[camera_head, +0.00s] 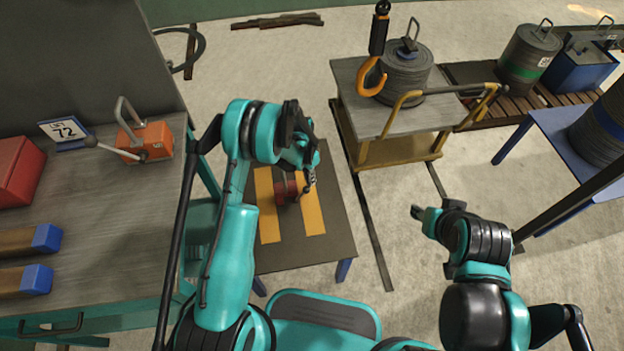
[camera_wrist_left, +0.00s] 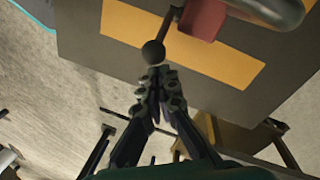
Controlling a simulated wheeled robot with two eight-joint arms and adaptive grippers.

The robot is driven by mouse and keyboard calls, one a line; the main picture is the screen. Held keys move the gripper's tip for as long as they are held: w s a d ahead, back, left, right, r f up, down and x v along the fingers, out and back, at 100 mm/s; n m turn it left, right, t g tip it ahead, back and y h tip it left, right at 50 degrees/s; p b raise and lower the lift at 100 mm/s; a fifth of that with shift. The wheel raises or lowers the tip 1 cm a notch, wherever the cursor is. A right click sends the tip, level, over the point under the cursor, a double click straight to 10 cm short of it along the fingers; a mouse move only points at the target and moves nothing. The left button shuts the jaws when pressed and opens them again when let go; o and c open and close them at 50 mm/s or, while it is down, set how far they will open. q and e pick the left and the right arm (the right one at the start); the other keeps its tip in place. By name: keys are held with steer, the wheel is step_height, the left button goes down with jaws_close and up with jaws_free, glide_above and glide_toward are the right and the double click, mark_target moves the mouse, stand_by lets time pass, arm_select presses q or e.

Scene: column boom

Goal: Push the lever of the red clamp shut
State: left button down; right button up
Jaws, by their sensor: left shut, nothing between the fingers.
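The red clamp (camera_head: 284,192) sits on a small dark table (camera_head: 275,255) between two yellow stripes, partly hidden by my left arm in the head view. In the left wrist view, the clamp's red body (camera_wrist_left: 205,18) is at the top, and a dark lever with a round black knob (camera_wrist_left: 153,52) sticks out from it toward my gripper. My left gripper (camera_head: 311,180) is shut and empty. In the left wrist view its fingertips (camera_wrist_left: 160,74) are right by the knob; I cannot tell whether they touch. My right gripper (camera_head: 417,212) is well away, right of the table.
A grey bench (camera_head: 110,240) on the left carries an orange block (camera_head: 147,141) with a ball-ended lever, a red box (camera_head: 18,172) and blue-ended blocks. A cart (camera_head: 400,118) with a weight stands behind; an orange hook (camera_head: 370,78) hangs over it. Floor is open between table and right arm.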

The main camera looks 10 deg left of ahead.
arm_select(q)
steer(key=a, duration=0.1)
steer(key=s+a+r+h, duration=0.1)
steer(key=a+h, duration=0.1)
steer(key=a, duration=0.1)
steer(key=shift+s+r+t, duration=0.25)
steer(key=shift+s+t, duration=0.1)
steer(key=shift+t, duration=0.05)
steer(key=shift+r, duration=0.15)
